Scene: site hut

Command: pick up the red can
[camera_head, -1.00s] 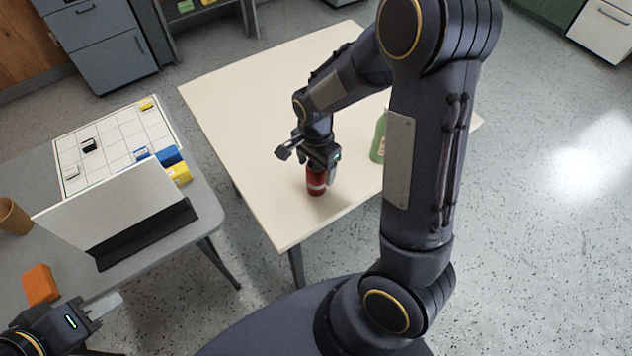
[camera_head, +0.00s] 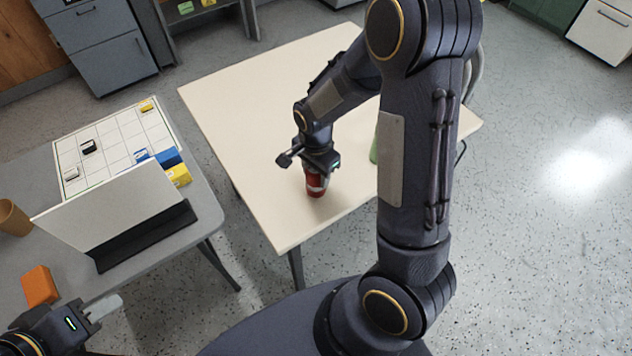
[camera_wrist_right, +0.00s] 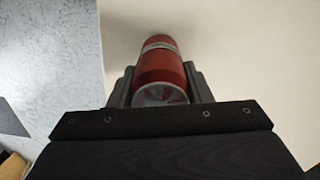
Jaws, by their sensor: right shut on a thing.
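The red can (camera_head: 316,186) with a pale band is at the front part of the cream table (camera_head: 240,110). My right gripper (camera_head: 318,172) is around its upper part and shut on it. In the right wrist view the red can (camera_wrist_right: 162,70) sits between the two fingers of my right gripper (camera_wrist_right: 160,88), its silver end towards the camera. I cannot tell whether the can's base touches the table. My left gripper (camera_head: 104,306) is at the lower left, away from the can; its finger opening cannot be made out.
A green bottle (camera_head: 375,150) stands right of the can, mostly hidden by my right arm. A grey desk (camera_head: 205,205) at the left holds a white panel on a black base (camera_head: 150,235), a gridded board (camera_head: 125,130), an orange block (camera_head: 40,286) and a brown cup (camera_head: 12,218).

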